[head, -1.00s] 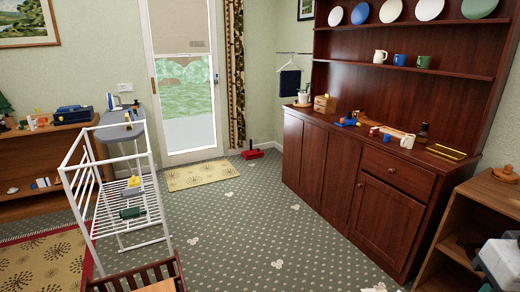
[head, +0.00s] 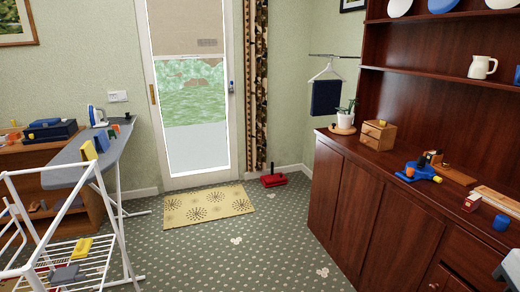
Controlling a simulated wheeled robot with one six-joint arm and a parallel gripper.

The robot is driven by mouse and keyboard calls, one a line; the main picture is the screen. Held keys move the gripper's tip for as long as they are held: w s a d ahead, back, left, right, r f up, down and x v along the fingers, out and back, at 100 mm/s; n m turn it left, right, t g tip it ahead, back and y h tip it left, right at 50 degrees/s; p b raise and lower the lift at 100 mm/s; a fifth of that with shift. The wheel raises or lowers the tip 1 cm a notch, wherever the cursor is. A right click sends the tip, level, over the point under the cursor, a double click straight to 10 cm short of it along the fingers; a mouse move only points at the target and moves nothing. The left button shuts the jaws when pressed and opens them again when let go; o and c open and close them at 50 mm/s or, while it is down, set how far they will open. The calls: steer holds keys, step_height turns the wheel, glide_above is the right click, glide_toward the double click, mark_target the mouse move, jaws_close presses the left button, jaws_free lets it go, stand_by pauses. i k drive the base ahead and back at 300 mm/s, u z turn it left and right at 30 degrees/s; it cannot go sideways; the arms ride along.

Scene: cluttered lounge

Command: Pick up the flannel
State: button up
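A dark blue cloth (head: 326,97) hangs on a white hanger from a short wall rail (head: 334,57), in the corner between the door curtain and the dresser. It is the clearest cloth in view, but I cannot tell for sure that it is the flannel. A yellow item (head: 82,248) and a grey item (head: 63,275) lie on the white drying rack (head: 95,265) at lower left; their material is unclear. My gripper's fingers do not show; only a grey piece, perhaps of my arm, shows at the lower right edge.
A dark wood dresser (head: 340,190) fills the right side, with a potted plant (head: 344,118), small drawers (head: 378,134) and small items on top. An ironing board (head: 75,165) stands left. Carpet is free around the yellow mat (head: 208,205); a red object (head: 273,180) sits by the wall.

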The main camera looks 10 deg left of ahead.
mark_target(89, 153)
steer(key=u, duration=0.35)
steer(key=i, duration=2.05)
steer(key=u, duration=1.25)
steer(key=i, duration=1.9)
steer(key=u, duration=0.9)
steer(key=i, duration=0.4)
